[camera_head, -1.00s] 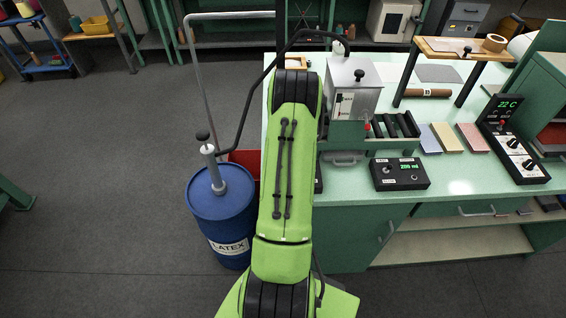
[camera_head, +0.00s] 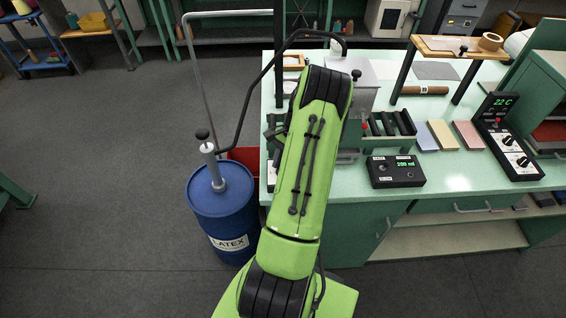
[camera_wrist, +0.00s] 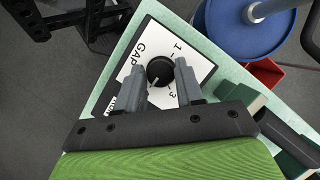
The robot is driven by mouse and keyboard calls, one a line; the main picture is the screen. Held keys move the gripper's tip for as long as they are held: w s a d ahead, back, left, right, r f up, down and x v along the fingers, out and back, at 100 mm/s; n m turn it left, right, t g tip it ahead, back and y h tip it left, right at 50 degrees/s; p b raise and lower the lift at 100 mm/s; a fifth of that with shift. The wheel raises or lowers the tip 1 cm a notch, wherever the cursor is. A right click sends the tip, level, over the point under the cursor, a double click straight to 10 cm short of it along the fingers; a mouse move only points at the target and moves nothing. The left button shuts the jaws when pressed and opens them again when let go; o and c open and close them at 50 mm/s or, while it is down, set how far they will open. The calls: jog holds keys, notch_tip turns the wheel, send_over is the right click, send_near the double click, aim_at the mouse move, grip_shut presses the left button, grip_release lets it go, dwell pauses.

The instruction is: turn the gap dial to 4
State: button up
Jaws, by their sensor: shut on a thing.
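The gap dial (camera_wrist: 159,68) is a round black knob on a white panel (camera_wrist: 146,38) marked "GAP" in the wrist view. Figures 1 and 3 show on the panel; other marks are partly covered by my fingers. A short pale line shows on the knob's lower edge, towards the lower left of the picture. I cannot tell for sure which figure it points at. My gripper (camera_wrist: 161,72) has one grey finger on each side of the knob and is shut on it. In the head view my arm hides the dial.
A blue latex drum (camera_head: 222,212) with a pump and pipe stands left of the green bench (camera_head: 460,187). A red bin (camera_head: 243,158) is behind it.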

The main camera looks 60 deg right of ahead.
jog(key=o, duration=1)
jog(key=p+v, duration=0.1)
jog(key=v, duration=1.4)
jog(key=shift+d+r, duration=0.15)
jog(key=shift+r, duration=0.15)
